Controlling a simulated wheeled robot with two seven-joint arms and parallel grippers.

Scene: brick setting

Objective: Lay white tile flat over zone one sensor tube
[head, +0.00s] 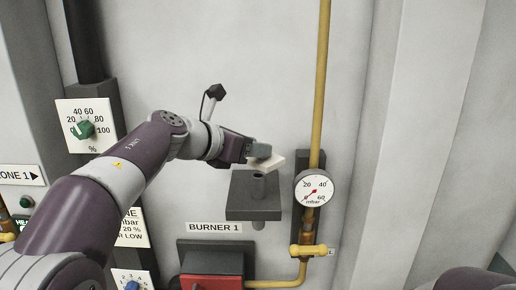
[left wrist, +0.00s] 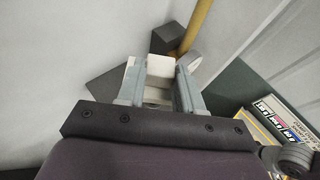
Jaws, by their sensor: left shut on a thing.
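My left gripper (head: 262,152) is shut on the white tile (head: 268,163), a thin pale slab, just above the sensor tube. In the left wrist view, the tile (left wrist: 162,70) shows between the two grey fingers of the gripper (left wrist: 158,82). The tile looks slightly tilted over the tube's top. I cannot tell whether they touch. My right gripper is not in view.
A yellow pipe (head: 322,80) runs down close to the right of the tile, with a round gauge (head: 315,188) and a yellow valve handle (head: 308,250). Below are the BURNER 1 label (head: 214,227) and a red box (head: 212,282). A dial panel (head: 86,126) is at left.

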